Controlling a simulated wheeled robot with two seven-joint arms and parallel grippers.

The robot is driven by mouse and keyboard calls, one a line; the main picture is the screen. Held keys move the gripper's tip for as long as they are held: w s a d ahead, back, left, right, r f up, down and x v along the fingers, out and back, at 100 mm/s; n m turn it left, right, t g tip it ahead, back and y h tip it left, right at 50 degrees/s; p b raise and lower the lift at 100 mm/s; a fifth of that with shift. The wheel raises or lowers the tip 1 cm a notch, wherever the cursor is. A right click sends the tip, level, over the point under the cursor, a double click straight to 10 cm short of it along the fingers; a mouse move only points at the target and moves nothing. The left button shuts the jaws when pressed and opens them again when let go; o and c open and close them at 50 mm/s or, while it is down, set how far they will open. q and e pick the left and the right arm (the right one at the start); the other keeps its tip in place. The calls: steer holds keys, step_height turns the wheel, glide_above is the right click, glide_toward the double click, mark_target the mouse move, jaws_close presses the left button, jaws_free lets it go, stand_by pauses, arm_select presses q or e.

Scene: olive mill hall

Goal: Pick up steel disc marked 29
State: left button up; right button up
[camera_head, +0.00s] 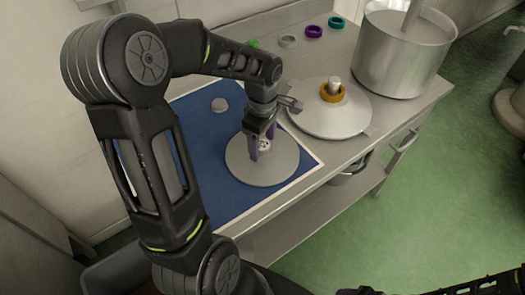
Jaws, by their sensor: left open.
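A flat grey round disc (285,174) lies on the blue mat (227,201) with a white border. A small pale part with dark marks (265,145) stands at its middle, partly hidden by my fingers; no number can be read. My left gripper (262,150) points down over the disc's middle. Its purple fingers are open, one on each side of the pale part; I cannot tell whether they touch it. My right gripper is not in view; part of my right arm shows at the bottom right.
A wide metal lid (322,118) with an orange ring (332,93) sits right of my gripper, near a tall steel pot (394,65). Green, grey, purple and teal rings (336,22) line the back. The table's front edge is close.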

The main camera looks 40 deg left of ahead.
arm_select(q)
steer(key=shift+c, duration=0.2)
jaws_close()
stand_by(0.5)
